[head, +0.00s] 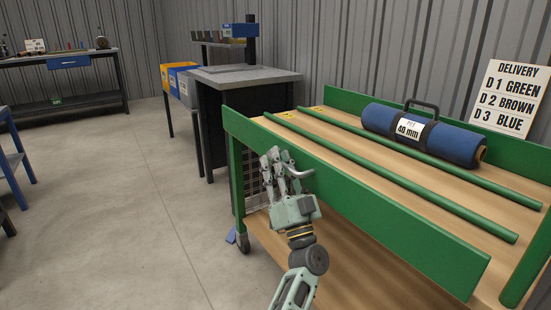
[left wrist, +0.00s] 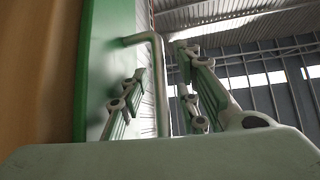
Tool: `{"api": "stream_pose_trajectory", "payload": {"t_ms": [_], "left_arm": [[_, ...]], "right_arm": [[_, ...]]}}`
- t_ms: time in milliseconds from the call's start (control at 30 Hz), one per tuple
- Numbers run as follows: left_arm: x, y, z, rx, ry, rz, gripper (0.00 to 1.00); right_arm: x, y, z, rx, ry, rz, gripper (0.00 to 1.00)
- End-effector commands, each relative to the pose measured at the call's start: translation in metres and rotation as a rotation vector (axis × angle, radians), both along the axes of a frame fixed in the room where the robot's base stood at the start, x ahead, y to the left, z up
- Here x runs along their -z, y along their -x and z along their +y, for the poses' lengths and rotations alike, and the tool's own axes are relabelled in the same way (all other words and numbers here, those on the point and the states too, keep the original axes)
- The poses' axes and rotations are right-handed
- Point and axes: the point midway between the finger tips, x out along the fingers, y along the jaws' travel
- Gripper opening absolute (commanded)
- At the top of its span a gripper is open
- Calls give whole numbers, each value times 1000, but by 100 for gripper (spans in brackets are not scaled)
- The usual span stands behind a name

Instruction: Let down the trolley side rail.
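The trolley's green side rail (head: 390,225) stands upright along the near long edge of the wooden deck. It also shows as a green panel in the left wrist view (left wrist: 100,60). A bent grey metal handle (head: 301,173) sticks out from its outer face. My left gripper (head: 275,164) is at this handle, outside the rail. In the left wrist view the handle (left wrist: 161,85) runs between the two spread fingers, with a gap on the right side. The fingers look open, not closed on it. My right gripper is not in view.
On the deck lie two green bars (head: 400,175) and a blue roll (head: 450,142) with a black carrier. A delivery board (head: 510,98) leans behind. A dark grey-topped stand (head: 245,75) is beyond the trolley's left end. Floor to the left (head: 110,210) is clear.

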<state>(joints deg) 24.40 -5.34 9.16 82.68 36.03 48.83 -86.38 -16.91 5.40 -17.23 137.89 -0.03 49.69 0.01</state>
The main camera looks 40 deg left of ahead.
Motion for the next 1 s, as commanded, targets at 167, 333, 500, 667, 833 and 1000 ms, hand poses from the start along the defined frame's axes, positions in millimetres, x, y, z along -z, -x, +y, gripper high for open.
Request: {"api": "stream_pose_trajectory", "payload": {"t_ms": [167,333,500,667,833,1000], "left_arm": [[0,0,0,-1,0,-1,30],[0,0,0,-1,0,-1,18],[0,0,0,-1,0,-1,3],[0,0,0,-1,0,-1,0],[0,0,0,0,1,-1,0],[0,0,0,1,0,-1,0]], "right_arm": [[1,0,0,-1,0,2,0],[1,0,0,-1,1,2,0],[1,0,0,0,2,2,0],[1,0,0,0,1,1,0],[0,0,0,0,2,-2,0],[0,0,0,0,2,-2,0]]}}
